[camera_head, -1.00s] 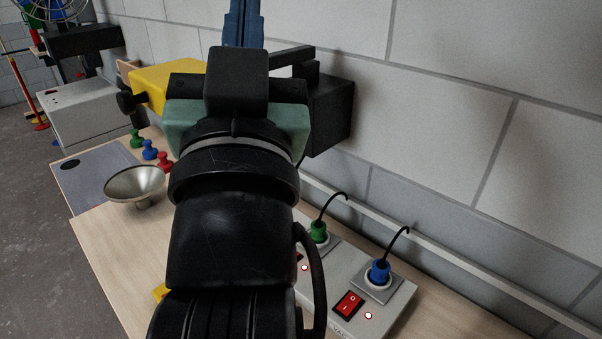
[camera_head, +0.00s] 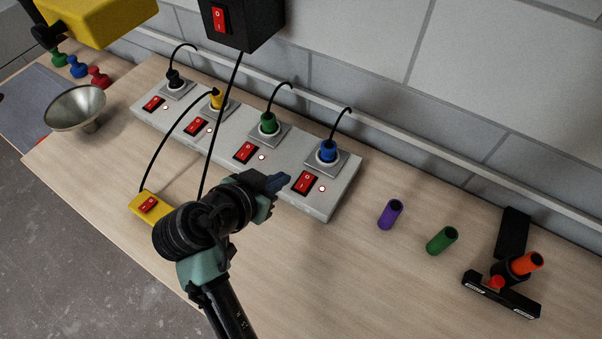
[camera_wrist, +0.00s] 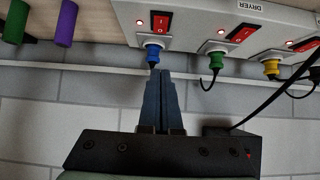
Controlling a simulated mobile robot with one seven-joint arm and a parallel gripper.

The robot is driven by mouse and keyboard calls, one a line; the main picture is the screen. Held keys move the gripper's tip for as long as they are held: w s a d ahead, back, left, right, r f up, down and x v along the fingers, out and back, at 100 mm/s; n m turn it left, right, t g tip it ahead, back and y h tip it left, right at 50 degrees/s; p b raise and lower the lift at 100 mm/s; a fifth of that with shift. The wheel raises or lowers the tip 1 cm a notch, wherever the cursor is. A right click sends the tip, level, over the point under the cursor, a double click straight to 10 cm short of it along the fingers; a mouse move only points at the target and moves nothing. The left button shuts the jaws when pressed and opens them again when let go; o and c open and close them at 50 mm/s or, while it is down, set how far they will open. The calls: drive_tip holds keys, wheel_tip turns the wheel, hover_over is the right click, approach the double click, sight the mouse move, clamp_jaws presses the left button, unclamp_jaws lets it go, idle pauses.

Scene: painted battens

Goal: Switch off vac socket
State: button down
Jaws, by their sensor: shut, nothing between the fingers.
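A grey socket strip (camera_head: 326,207) lies on the bench, with a red rocker switch and a small light at each socket. The end socket holds a blue plug (camera_head: 327,151); its red switch (camera_head: 305,182) and lit light (camera_head: 322,188) are beside it. The vac label is not readable now. My gripper (camera_head: 286,180) is shut and empty, its blue fingers pointing toward that end switch; the exact gap is unclear. In the wrist view, the shut fingers (camera_wrist: 161,78) overlap the blue plug's cord, with the switch (camera_wrist: 161,24) beyond.
Green (camera_head: 267,123), yellow (camera_head: 217,100) and black plugs (camera_head: 174,77) fill the other sockets. A black wall box (camera_head: 240,25) hangs above, its cable crossing the strip. A yellow switch box (camera_head: 149,205) lies left of my gripper. Purple (camera_head: 390,214) and green cylinders (camera_head: 441,240) stand right.

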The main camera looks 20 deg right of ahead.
drive_tip(key=p, duration=0.2)
approach(308, 173)
drive_tip(key=w+d, duration=0.1)
drive_tip(key=w+d+r, duration=0.1)
drive_tip(key=d, duration=0.1)
drive_tip(key=shift+w, duration=0.15)
drive_tip(key=f, duration=0.3)
drive_tip(key=shift+w+d+f, duration=0.15)
drive_tip(key=shift+w+d, duration=0.1)
drive_tip(key=shift+d, duration=0.1)
drive_tip(key=shift+f, duration=0.65)
drive_tip(key=shift+w+d, duration=0.1)
drive_tip(key=shift+f, duration=0.2)
drive_tip(key=shift+w+d, duration=0.1)
drive_tip(key=shift+w+d+r, duration=0.2)
drive_tip(key=shift+w+d, duration=0.2)
drive_tip(key=shift+d, duration=0.15)
